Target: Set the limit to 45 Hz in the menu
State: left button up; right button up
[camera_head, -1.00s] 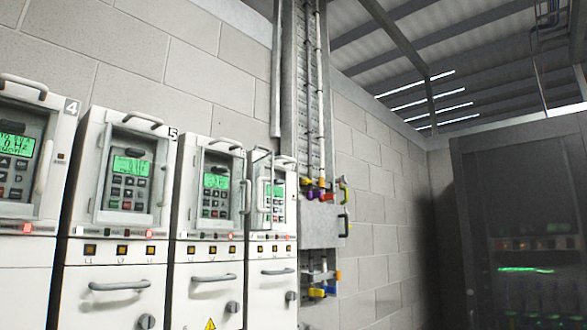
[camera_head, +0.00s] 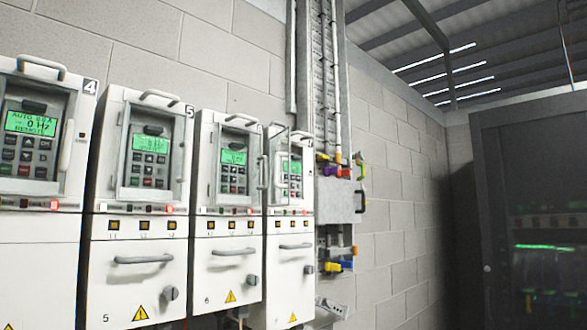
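Several white drive cabinets stand in a row along the left. Each has a keypad with a green display behind a framed window. The drive marked 4 (camera_head: 38,230) is at the far left, and its display (camera_head: 30,123) shows a few lines of text. The drive marked 5 (camera_head: 135,265) is to its right, with a lit display (camera_head: 151,144) too small to read. The drive marked 6 (camera_head: 227,265) and a last drive (camera_head: 290,270) follow; the last one's window door seems to stand open. No menu with a limit value is legible. Neither gripper is in view.
A wall panel (camera_head: 338,200) with coloured padlock-like items and hooks hangs right of the drives. A dark cabinet (camera_head: 530,200) with a glass door stands at the right. The block wall (camera_head: 400,200) between them is bare.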

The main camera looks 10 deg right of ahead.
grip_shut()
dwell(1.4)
